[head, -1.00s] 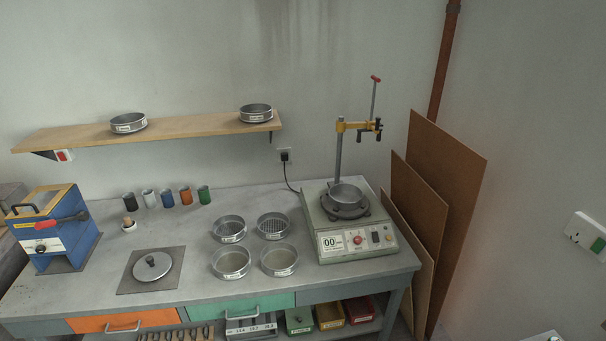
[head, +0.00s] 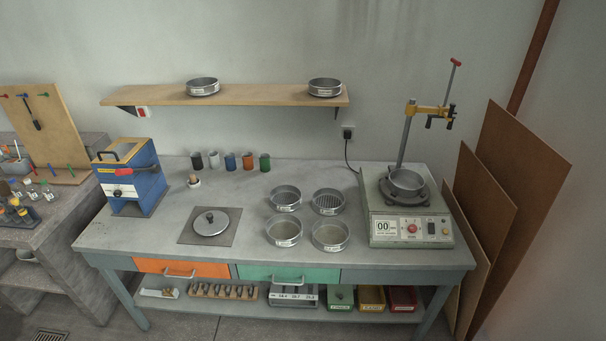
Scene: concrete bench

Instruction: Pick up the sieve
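Several round metal sieves are in the head view, and I cannot tell which one the task means. On the bench stand a back left sieve (head: 285,198), a back right sieve with a coarse mesh (head: 328,202), a front left sieve (head: 284,232) and a front right sieve (head: 330,236). Two more sit on the wall shelf, a left one (head: 203,87) and a right one (head: 325,87). A metal pan or sieve (head: 406,183) rests on the shaker machine (head: 410,227) at the bench's right. Neither of my grippers is in view.
A lid (head: 211,223) lies on a dark mat left of the sieves. Several coloured cups (head: 231,161) stand behind. A blue device (head: 130,182) is at the bench's left end. Brown boards (head: 492,215) lean at the right. The bench front (head: 255,255) has bare room.

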